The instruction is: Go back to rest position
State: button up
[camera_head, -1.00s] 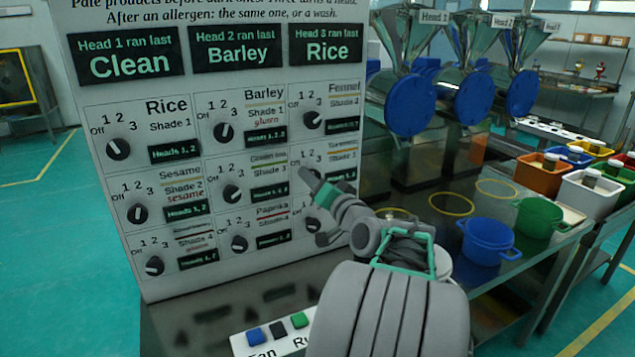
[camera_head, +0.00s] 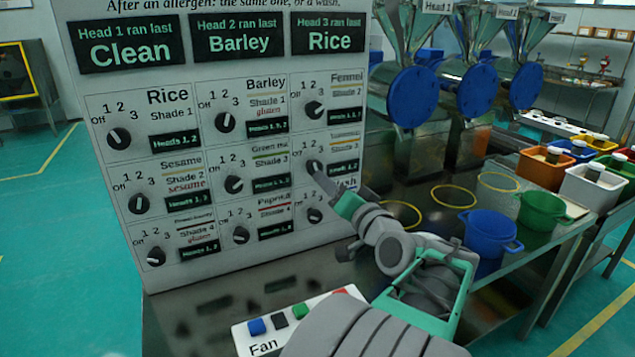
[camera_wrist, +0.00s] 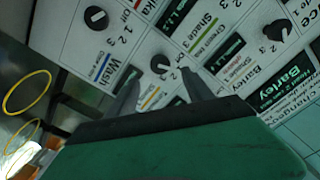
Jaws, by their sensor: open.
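My gripper (camera_head: 328,186) is in front of the right column of the white control panel (camera_head: 190,275), close to the middle-row knob (camera_head: 314,167). In the wrist view its two fingers (camera_wrist: 157,84) are spread with nothing between them. A knob (camera_wrist: 160,64) shows just beyond the tips, and I cannot tell whether they touch it. My forearm reaches up from the lower right. The bottom-right knob (camera_head: 315,215) shows beside my gripper, with its label partly hidden.
A button box (camera_head: 243,338) with coloured buttons lies in front of the panel, partly behind my arm. Blue (camera_head: 490,232) and green (camera_head: 543,210) pots and yellow rings (camera_head: 453,197) are on the metal table to the right. Open floor lies left.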

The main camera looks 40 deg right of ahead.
jog(key=shift+a, duration=0.1)
jog(key=w+a+f+n+g+y+p, duration=0.2)
jog(key=w+a+n+g+y+p, duration=0.1)
jog(key=a, duration=0.6)
jog(key=w+a+f+n+g+y+p, duration=0.2)
jog(key=w+a+f+n+p, duration=0.15)
jog(key=a, duration=0.45)
jog(key=s+a+f+n+g+p, duration=0.2)
jog(key=s+a+n+g+p, duration=0.3)
jog(key=s+a, duration=1)
jog(key=a+g+p, duration=0.1)
jog(key=g+p, duration=0.1)
jog(key=g, duration=0.2)
jog(key=shift+s+f, duration=0.15)
jog(key=shift+f, duration=0.05)
jog(key=shift+a, duration=0.1)
jog(key=shift+c, duration=0.4)
